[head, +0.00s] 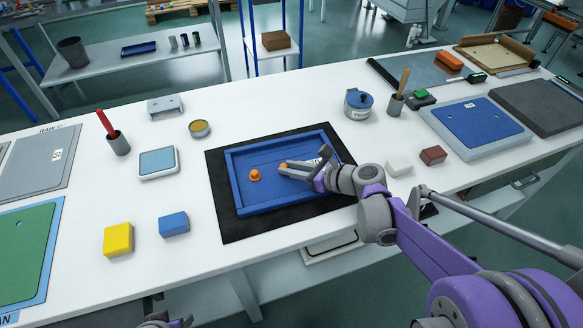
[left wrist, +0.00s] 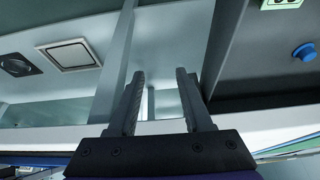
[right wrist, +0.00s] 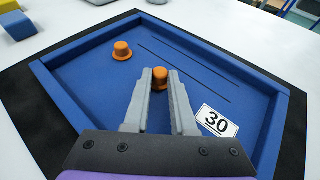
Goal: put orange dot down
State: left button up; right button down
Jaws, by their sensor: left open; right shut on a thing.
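My right gripper (head: 283,168) is shut on an orange dot (right wrist: 160,77), a small orange knob-shaped piece, inside the blue tray (right wrist: 285,120). In the head view this dot (head: 284,167) is mostly hidden by the fingers. I cannot tell whether it touches the tray floor. A second orange dot (head: 255,175) sits on the tray floor to the left of the gripper; it also shows in the right wrist view (right wrist: 122,51). My left gripper (left wrist: 160,75) is open and empty, away from the tray.
The tray lies on a black mat (head: 225,222). A yellow block (head: 118,239) and a blue block (head: 174,224) stand to its left.

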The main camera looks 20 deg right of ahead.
jog(key=c, duration=0.7)
grip_release()
jog(key=shift+c, duration=0.2)
jog(key=shift+r, duration=0.1)
jog(key=p+v, duration=0.2)
jog(key=v, duration=1)
